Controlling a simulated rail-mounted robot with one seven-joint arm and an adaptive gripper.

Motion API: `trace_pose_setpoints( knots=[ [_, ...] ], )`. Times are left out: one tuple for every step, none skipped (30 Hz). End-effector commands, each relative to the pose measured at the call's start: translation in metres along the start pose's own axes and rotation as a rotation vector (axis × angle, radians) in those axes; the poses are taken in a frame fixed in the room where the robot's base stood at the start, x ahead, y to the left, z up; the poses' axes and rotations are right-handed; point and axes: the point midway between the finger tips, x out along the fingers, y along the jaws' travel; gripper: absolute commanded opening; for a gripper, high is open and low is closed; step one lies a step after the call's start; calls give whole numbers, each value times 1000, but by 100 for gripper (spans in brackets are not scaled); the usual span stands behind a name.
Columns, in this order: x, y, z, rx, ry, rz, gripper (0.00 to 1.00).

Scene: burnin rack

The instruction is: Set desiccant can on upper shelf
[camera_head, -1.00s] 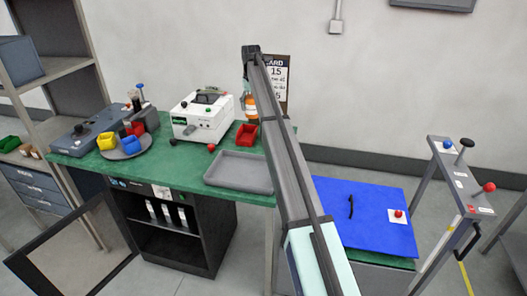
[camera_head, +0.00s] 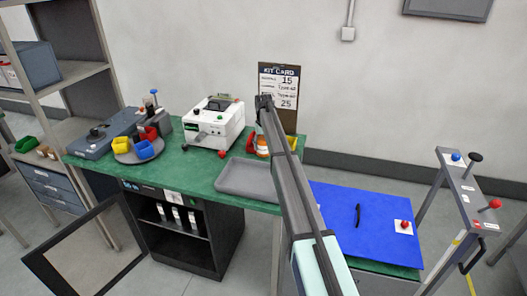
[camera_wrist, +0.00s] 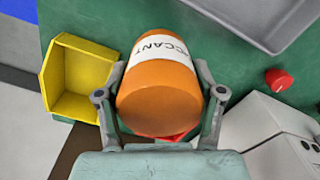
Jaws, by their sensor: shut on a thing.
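The desiccant can (camera_wrist: 160,85) is orange with a white label band reading "CCANT" in the wrist view. My gripper (camera_wrist: 160,105) is shut on it, one finger on each side. In the head view the can (camera_head: 262,143) shows in part beside my arm, over the back right of the green bench; I cannot tell whether it touches anything below. Two candidate shelves show: a shelf in the dark cabinet (camera_head: 180,228) under the bench, holding several white cylinders, and the shelves of the grey rack (camera_head: 72,75) at the left.
A yellow bin (camera_wrist: 78,78) is beside the can, and a red bin (camera_head: 247,143) is partly hidden by it. A white machine (camera_head: 214,122), grey tray (camera_head: 247,180) and kit card (camera_head: 279,88) are near. The cabinet's door (camera_head: 85,245) stands open at the lower left.

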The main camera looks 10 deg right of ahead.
Motion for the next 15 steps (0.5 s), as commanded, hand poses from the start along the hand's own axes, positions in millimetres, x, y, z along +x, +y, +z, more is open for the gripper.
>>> trace_pose_setpoints(
  knots=[
    [4,0,1,0,-2,0,23],
    [7,0,1,0,-2,0,23],
    [12,0,1,0,-2,0,23],
    [16,0,0,0,-1,0,23],
    [20,0,0,0,-1,0,23],
    [26,0,1,0,-2,0,23],
    [30,0,1,0,-2,0,23],
    [32,0,1,0,-2,0,23],
    [35,0,0,0,-1,0,23],
    [37,0,0,0,0,0,23],
    [38,0,0,0,0,0,23],
    [38,0,0,0,1,0,23],
    [38,0,0,0,1,0,23],
    [38,0,0,0,1,0,23],
    [38,0,0,0,1,0,23]
  ],
)
